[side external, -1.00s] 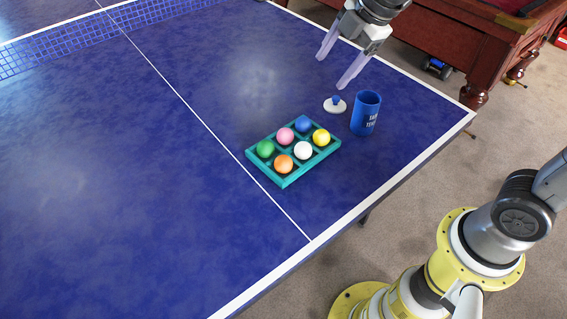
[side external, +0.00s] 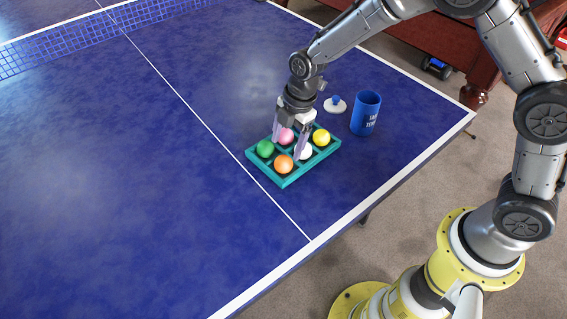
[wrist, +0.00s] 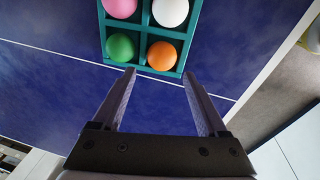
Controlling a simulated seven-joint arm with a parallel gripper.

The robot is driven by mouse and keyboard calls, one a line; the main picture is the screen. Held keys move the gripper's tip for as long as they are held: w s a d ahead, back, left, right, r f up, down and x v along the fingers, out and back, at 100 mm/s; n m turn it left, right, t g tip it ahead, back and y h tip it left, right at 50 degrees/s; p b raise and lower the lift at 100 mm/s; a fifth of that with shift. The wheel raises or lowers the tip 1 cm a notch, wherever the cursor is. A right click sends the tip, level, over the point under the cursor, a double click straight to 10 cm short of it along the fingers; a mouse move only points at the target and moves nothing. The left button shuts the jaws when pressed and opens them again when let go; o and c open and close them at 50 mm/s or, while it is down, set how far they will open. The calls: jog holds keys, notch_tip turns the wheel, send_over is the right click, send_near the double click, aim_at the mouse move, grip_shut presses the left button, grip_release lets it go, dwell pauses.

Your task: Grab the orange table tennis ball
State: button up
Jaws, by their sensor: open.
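The orange ball (side external: 283,164) sits in the front compartment of a teal divided tray (side external: 285,184) on the blue table. In the wrist view the orange ball (wrist: 162,56) lies in a corner compartment, beyond my fingertips and between their lines. The green ball (side external: 265,148), pink ball (side external: 286,136), white ball (side external: 306,151) and yellow ball (side external: 321,137) sit in other compartments. My gripper (side external: 287,148) is open and empty, over the tray behind the orange ball; it also shows in the wrist view (wrist: 160,80). My arm hides the tray's back compartment.
The net (side external: 75,40) crosses the table at the far left. The table left of the tray is clear.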

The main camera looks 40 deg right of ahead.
aim_at(285, 158)
jog(key=shift+w+a+f, duration=0.1)
jog(key=shift+w+f, duration=0.05)
jog(key=shift+f, duration=1.35)
jog(key=shift+w+a+f, duration=0.1)
jog(key=shift+f, duration=1.4)
jog(key=shift+c, duration=0.2)
jog(key=c, duration=1.1)
jog(key=shift+o, duration=0.2)
jog(key=shift+r, duration=0.15)
